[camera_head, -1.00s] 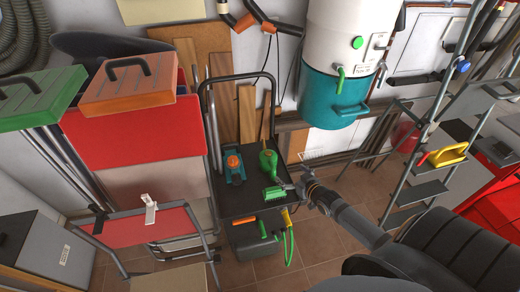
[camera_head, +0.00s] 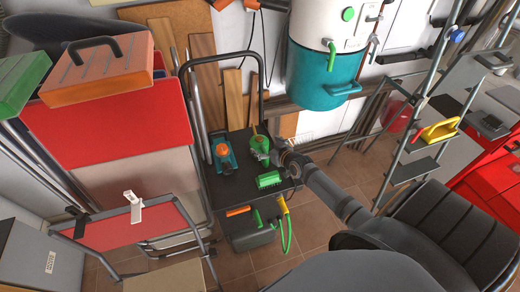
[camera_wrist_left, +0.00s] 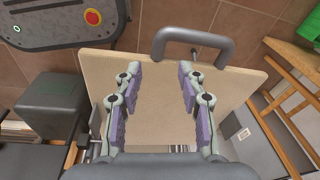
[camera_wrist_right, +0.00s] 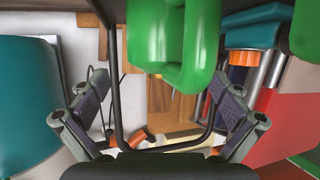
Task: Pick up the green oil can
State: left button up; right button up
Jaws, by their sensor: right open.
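The green oil can (camera_head: 260,146) stands on the black top of a cart, near its back right. My right gripper (camera_head: 278,153) is right beside it, on its right side. In the right wrist view the green can (camera_wrist_right: 160,38) looms large at the top middle, with a rounded loop at its lower end. My right gripper (camera_wrist_right: 160,85) is open, its fingers spread to either side below the can in the picture; contact cannot be told. My left gripper (camera_wrist_left: 160,70) is open and empty, facing a beige board (camera_wrist_left: 225,85); it is not in the head view.
A teal and orange tool (camera_head: 225,157) and a green brush (camera_head: 269,180) share the cart top (camera_head: 240,188). The cart's metal push bar (camera_head: 222,59) rises behind. A stepladder (camera_head: 420,130) stands farther right.

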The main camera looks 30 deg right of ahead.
aim_at(262, 143)
jog(key=x, duration=0.3)
jog(key=shift+b, duration=0.3)
jog(key=shift+s, duration=0.2)
jog(key=c, duration=1)
pick_arm(q)
jog(key=shift+s+a+f, duration=0.1)
jog(key=shift+s+f, duration=0.2)
jog(key=shift+s, duration=0.25)
jog(key=shift+s+f, duration=0.3)
jog(key=shift+s, duration=0.25)
pick_arm(e)
jog(key=c, duration=0.4)
